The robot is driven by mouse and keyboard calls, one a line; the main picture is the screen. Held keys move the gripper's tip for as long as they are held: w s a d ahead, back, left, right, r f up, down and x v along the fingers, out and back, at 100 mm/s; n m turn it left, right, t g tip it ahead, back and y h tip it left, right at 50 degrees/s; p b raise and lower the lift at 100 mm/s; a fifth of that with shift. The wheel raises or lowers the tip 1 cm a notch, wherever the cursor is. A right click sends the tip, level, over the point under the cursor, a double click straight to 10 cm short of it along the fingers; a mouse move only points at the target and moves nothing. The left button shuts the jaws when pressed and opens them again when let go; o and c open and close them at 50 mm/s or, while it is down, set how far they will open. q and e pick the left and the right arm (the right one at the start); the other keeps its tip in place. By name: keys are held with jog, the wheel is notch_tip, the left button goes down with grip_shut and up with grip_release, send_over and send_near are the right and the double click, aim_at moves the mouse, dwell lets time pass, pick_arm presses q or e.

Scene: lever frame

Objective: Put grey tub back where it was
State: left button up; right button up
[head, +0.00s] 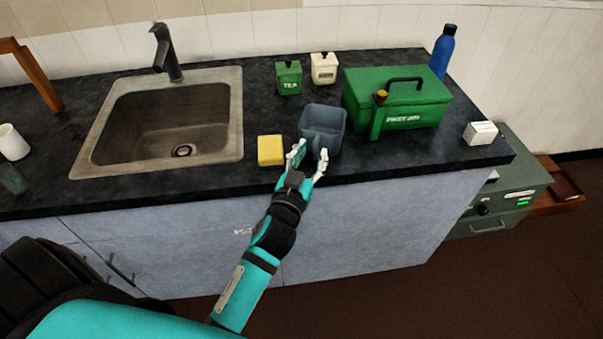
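The grey tub (322,122) stands upright on the dark countertop near its front edge, with its open top showing. It looks empty. My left gripper (309,157) is at the near side of the tub, with its two light fingers spread apart. The fingertips overlap the tub's lower front and left side in the picture; I cannot tell whether they touch it. Nothing shows held between the fingers. My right gripper is not in view.
A yellow sponge-like block (270,150) is just left of the gripper. A green box (398,100) with a handle stands to the right. A green tea canister (289,78) and a cream canister (324,68) stand behind. The sink (230,130) is at left.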

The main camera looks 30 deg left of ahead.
pick_arm(q)
jog(key=s+d+b, duration=0.1)
jog(key=s+b, duration=0.1)
jog(key=s, duration=0.8)
jog(key=s+d+f+m+g+h, duration=0.1)
jog(key=s+d+f+g, duration=0.15)
jog(key=f, duration=1.05)
jog(key=s+d+f+m+g+h, duration=0.1)
jog(key=s+f+g, duration=0.25)
jog(key=f, duration=0.95)
jog(key=s+d+f+m+g+h, duration=0.1)
jog(key=s+d+f+g, duration=0.15)
jog(key=f, duration=1.05)
jog(key=s+a+f+g, duration=0.3)
jog(key=s+f, duration=0.3)
jog(key=s, duration=0.3)
jog(key=s+a+f+g, duration=0.2)
jog(key=s+a+f, duration=0.1)
jog(key=s+f, duration=0.4)
jog(key=s+a+f+g+y, duration=0.1)
jog(key=s+a+f+g, duration=0.2)
jog(key=s+f, duration=0.3)
jog(key=s, duration=0.5)
jog(key=shift+s+f+m+g, duration=0.25)
jog(key=shift+s+m+g, duration=0.05)
jog(key=shift+s+g, duration=0.1)
